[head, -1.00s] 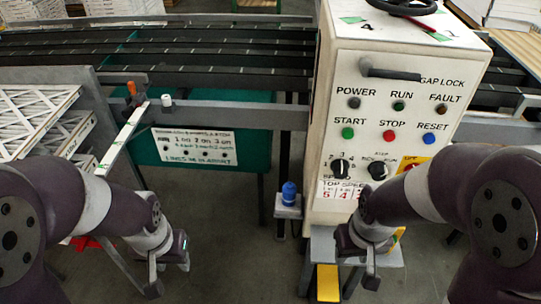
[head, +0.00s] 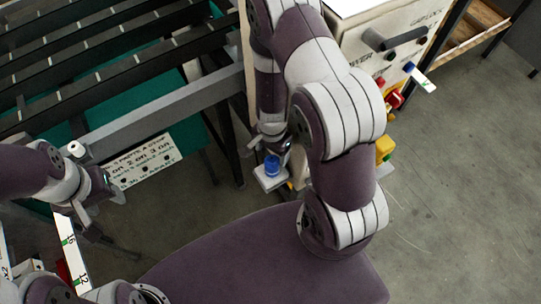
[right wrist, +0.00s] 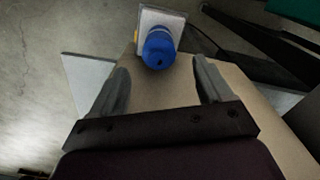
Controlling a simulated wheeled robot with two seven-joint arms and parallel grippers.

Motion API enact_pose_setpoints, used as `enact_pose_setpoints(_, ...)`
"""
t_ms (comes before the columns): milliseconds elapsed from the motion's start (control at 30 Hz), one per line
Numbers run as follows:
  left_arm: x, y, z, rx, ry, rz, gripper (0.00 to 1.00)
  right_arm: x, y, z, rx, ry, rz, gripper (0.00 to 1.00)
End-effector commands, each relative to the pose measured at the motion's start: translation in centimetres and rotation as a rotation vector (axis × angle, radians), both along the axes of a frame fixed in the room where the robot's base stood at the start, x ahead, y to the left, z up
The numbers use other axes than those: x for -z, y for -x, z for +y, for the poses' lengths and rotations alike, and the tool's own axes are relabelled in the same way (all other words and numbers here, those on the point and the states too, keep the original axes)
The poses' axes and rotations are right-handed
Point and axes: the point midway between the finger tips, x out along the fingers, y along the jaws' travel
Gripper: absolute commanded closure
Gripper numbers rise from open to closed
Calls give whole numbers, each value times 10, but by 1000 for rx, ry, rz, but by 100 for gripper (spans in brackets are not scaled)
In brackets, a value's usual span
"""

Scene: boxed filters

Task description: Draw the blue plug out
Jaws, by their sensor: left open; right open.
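The blue plug (head: 271,165) stands upright on a small pale bracket (head: 264,185) beside the machine cabinet. In the right wrist view the blue plug (right wrist: 158,50) shows just beyond and between the fingertips, on its pale plate (right wrist: 176,18). My right gripper (right wrist: 160,75) is open and empty, its two fingers on either side of the line to the plug. In the head view its fingers are mostly hidden behind my right arm, close to the plug. My left gripper (head: 88,225) is open and empty at the lower left, well away from the plug.
The control cabinet (head: 385,30) stands behind my right arm, with a red knob (head: 395,98) and yellow part (head: 384,148) on its side. A conveyor frame (head: 160,100) with a labelled panel (head: 150,163) lies to the left. Grey floor (head: 450,200) is open at right.

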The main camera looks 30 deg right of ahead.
Motion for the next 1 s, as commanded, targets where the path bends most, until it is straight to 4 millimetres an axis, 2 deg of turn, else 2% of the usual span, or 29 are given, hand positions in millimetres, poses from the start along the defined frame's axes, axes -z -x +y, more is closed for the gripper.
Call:
enact_pose_setpoints(33,17,0,0,0,0,0,50,22,1,0,-1,0,1,22)
enact_pose_setpoints(100,25,0,0,0,0,0,50,38,1,0,-3,0,1,22)
enact_pose_setpoints(300,35,0,0,0,0,0,50,69,0,0,-3,-1,0,22)
enact_pose_setpoints(433,37,0,0,0,0,0,50,77,0,0,-4,-1,0,22)
enact_pose_setpoints(700,37,0,0,0,0,-1,50,77,0,0,-5,-1,0,22)
enact_pose_setpoints(900,37,0,0,0,0,-1,50,77,0,0,-5,-1,0,83)
enact_pose_setpoints(1000,36,0,0,0,0,-1,50,77,0,0,-5,-1,0,84)
